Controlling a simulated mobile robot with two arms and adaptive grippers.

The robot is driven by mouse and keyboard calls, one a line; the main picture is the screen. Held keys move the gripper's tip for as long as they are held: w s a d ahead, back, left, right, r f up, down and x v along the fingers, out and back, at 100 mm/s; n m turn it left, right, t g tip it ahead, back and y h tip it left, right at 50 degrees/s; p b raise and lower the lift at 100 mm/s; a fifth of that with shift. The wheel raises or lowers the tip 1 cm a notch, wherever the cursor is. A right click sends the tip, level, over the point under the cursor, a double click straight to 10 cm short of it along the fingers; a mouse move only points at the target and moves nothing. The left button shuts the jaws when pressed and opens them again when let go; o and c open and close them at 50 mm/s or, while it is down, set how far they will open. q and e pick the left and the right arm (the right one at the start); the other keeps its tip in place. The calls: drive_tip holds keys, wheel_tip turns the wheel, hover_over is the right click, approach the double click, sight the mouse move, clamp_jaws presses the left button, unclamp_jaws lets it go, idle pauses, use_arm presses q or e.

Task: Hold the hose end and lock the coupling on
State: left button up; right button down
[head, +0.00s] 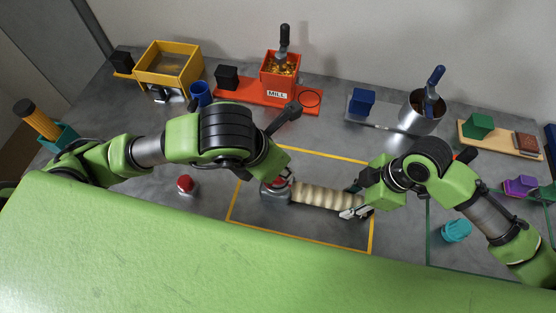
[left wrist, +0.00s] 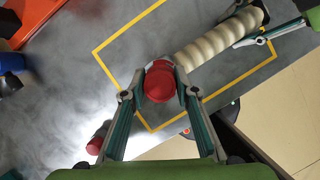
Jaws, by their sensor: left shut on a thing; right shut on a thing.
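The cream ribbed hose (head: 328,199) lies inside the yellow-outlined area, and it also shows in the left wrist view (left wrist: 215,42). My right gripper (head: 354,203) is shut on the hose at its right end. In the left wrist view a round red part (left wrist: 160,84) lies between the fingers of my left gripper (left wrist: 159,94), at the hose's end. My left gripper is shut on this red part. Whether the coupling is locked cannot be told.
An orange mill (head: 281,77), a yellow-framed box (head: 168,65) and a metal cup (head: 420,112) stand at the back. A teal object (head: 456,231) is at the right.

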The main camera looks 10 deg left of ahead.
use_arm(q)
drive_tip(key=shift+f, duration=0.9)
drive_tip(key=o, duration=0.5)
drive_tip(key=c, duration=0.5)
drive_tip(key=shift+o, duration=0.2)
drive_tip(key=shift+w+a+m+h, duration=0.1)
drive_tip(key=shift+a+m+h, duration=0.15)
drive_tip(key=shift+m, duration=0.55)
drive_tip(key=shift+d+f+m+g+h, duration=0.1)
drive_tip(key=shift+m+g+h, duration=0.3)
drive_tip(key=shift+m, duration=0.6)
drive_tip(key=m+g, duration=0.1)
drive_tip(key=m, duration=0.2)
drive_tip(key=m+g+h, duration=0.1)
drive_tip(key=m, duration=0.2)
drive_tip(key=m+g, duration=0.2)
drive_tip(key=m, duration=0.2)
drive_tip(key=shift+m, duration=0.3)
clamp_jaws()
